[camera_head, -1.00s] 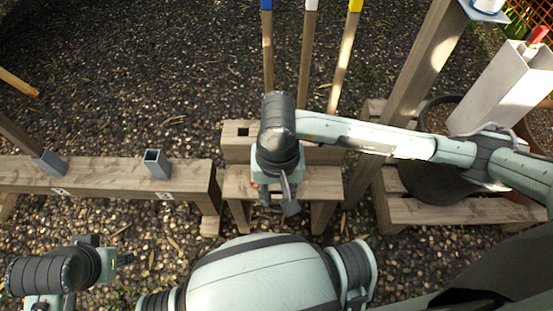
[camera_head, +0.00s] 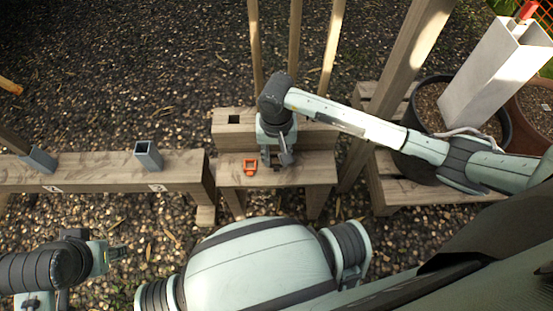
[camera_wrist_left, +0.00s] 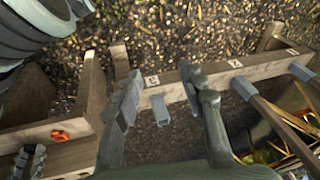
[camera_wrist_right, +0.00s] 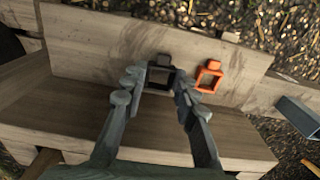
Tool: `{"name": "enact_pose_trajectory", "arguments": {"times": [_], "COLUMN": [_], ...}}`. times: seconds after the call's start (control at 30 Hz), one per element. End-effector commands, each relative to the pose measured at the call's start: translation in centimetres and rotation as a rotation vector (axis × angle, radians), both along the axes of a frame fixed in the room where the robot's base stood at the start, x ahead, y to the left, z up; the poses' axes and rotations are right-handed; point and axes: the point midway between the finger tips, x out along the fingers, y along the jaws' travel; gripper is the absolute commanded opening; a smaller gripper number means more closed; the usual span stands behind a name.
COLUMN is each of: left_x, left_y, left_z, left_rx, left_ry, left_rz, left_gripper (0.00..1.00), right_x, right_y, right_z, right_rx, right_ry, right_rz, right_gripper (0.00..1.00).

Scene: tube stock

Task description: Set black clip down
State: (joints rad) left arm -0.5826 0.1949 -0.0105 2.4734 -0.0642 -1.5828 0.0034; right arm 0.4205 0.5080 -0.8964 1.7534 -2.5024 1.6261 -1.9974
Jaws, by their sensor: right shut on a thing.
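The black clip (camera_wrist_right: 161,74) is a small square frame with a tab, between the fingertips of my right gripper (camera_wrist_right: 154,98). My right gripper (camera_head: 278,160) is shut on it, low over the wooden step of the small bench (camera_head: 310,170). I cannot tell whether the clip touches the wood. In the head view the clip is hidden by the gripper. An orange clip (camera_head: 250,167) lies on the same step to the left; it also shows in the right wrist view (camera_wrist_right: 208,76). My left gripper (camera_wrist_left: 160,100) is open and empty, away from the bench.
A wooden rail (camera_head: 100,172) with grey square sockets (camera_head: 148,155) stands at the left. A post (camera_head: 400,85) and a white square tube (camera_head: 497,75) stand at the right.

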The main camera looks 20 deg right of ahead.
Motion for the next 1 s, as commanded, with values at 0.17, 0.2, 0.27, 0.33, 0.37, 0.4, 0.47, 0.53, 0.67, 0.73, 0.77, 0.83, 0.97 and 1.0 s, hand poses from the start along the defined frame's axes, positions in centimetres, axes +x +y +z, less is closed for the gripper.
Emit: {"name": "enact_pose_trajectory", "arguments": {"times": [0.17,0.2,0.27,0.33,0.37,0.4,0.47,0.53,0.67,0.73,0.77,0.83,0.97,1.0], "left_x": [0.2,0.3,0.3,0.3,0.3,0.3,0.4,0.6,0.9,1.1,1.2,1.4,1.4,1.4], "left_y": [-0.1,-0.1,-0.1,-0.2,-0.2,-0.2,-0.3,-0.4,-0.7,-0.8,-0.8,-0.9,-1.0,-1.0], "left_z": [0.3,0.3,0.3,0.3,0.3,0.2,0.2,0.2,0.2,0.2,0.3,0.3,0.3,0.3], "left_rx": [-0.001,-0.001,-0.002,-0.002,-0.003,-0.003,-0.004,-0.007,-0.012,-0.014,-0.014,-0.016,-0.017,-0.017], "left_ry": [-0.015,-0.015,-0.015,-0.015,-0.015,-0.016,-0.021,-0.032,-0.045,-0.051,-0.055,-0.067,-0.065,-0.065], "left_rz": [-0.003,-0.004,-0.005,-0.005,-0.005,-0.006,-0.007,-0.012,-0.02,-0.022,-0.024,-0.027,-0.027,-0.027], "left_gripper": [0.4,0.4,0.4,0.4,0.4,0.4,0.4,0.4,0.4,0.4,0.4,0.4,0.4,0.4], "right_x": [0.0,0.0,0.0,0.0,0.0,0.0,0.0,0.0,0.0,0.0,0.0,0.0,0.0,0.0], "right_y": [0.0,0.0,0.0,0.0,0.0,0.0,0.0,0.0,0.0,0.0,0.0,0.0,0.0,0.0], "right_z": [-2.0,-2.0,-2.0,-2.0,-2.0,-2.0,-2.1,-2.1,-2.1,-2.2,-2.2,-2.2,-2.2,-2.2], "right_rx": [0.0,0.0,-0.001,0.0,0.0,0.0,0.0,0.0,0.0,0.0,0.0,0.0,0.0,0.0], "right_ry": [0.0,-0.001,-0.002,-0.001,-0.001,-0.001,-0.001,-0.001,-0.001,-0.001,-0.001,-0.001,-0.001,-0.001], "right_rz": [-0.001,-0.001,-0.001,-0.001,-0.001,-0.001,0.0,0.0,0.0,0.0,0.0,0.0,-0.001,-0.001], "right_gripper": [0.19,0.19,0.19,0.19,0.19,0.19,0.19,0.19,0.19,0.19,0.19,0.31,0.47,0.49]}}
